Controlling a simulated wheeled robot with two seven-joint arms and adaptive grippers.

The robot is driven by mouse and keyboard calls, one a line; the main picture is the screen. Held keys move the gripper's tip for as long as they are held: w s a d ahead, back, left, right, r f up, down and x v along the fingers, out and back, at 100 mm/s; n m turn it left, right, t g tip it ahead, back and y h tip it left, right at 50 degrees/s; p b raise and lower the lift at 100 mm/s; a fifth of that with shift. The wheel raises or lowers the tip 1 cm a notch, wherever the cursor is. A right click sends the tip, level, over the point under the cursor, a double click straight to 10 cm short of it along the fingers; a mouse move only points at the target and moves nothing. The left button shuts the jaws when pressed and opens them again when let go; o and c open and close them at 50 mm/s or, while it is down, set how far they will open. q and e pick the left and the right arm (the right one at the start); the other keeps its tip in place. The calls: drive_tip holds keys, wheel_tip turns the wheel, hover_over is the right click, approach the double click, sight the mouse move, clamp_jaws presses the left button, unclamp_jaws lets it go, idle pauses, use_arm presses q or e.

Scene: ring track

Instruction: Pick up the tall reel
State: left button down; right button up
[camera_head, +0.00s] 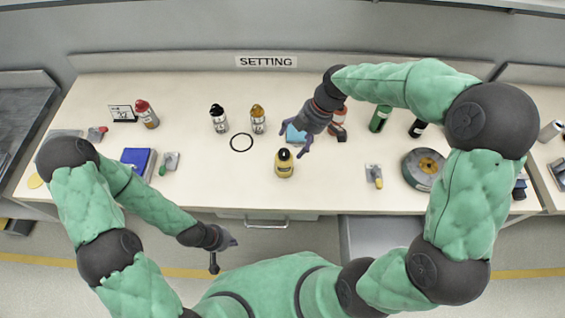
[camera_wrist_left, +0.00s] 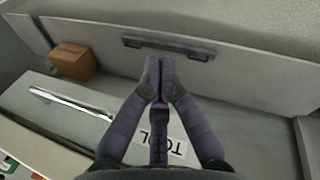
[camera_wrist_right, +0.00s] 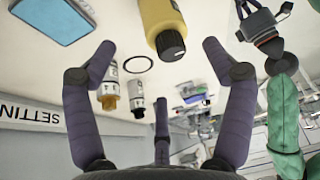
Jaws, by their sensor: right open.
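A round grey reel (camera_head: 408,165) with a yellow-orange hub lies at the right of the table, partly beside my right forearm; it is the only reel-like thing I make out, and its height is hard to judge. My right gripper (camera_head: 293,148) is open and empty above the middle of the table, left of the reel. In the right wrist view its fingers (camera_wrist_right: 160,48) are spread, with a yellow bottle (camera_wrist_right: 163,18) beyond them. My left gripper (camera_head: 232,241) is off the table's front edge; in the left wrist view its fingertips (camera_wrist_left: 157,75) meet with nothing between them.
The yellow bottle stands at mid-table (camera_head: 284,166), near a black ring (camera_head: 232,145). Bottles stand behind it, including a green one (camera_head: 380,118). A blue box (camera_head: 138,160) is at the left. A drawer handle (camera_wrist_left: 168,46) shows low down.

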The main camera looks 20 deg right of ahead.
sight(290, 155)
drive_tip(key=b+x, duration=0.1)
drive_tip(key=x, duration=0.4)
drive_tip(key=shift+s+a+f, duration=0.1)
drive_tip(key=shift+s+f, duration=0.05)
drive_tip(key=b+x, duration=0.2)
drive_tip(key=x, duration=0.3)
drive_tip(key=shift+s, duration=0.15)
drive_tip(key=c, duration=1.2)
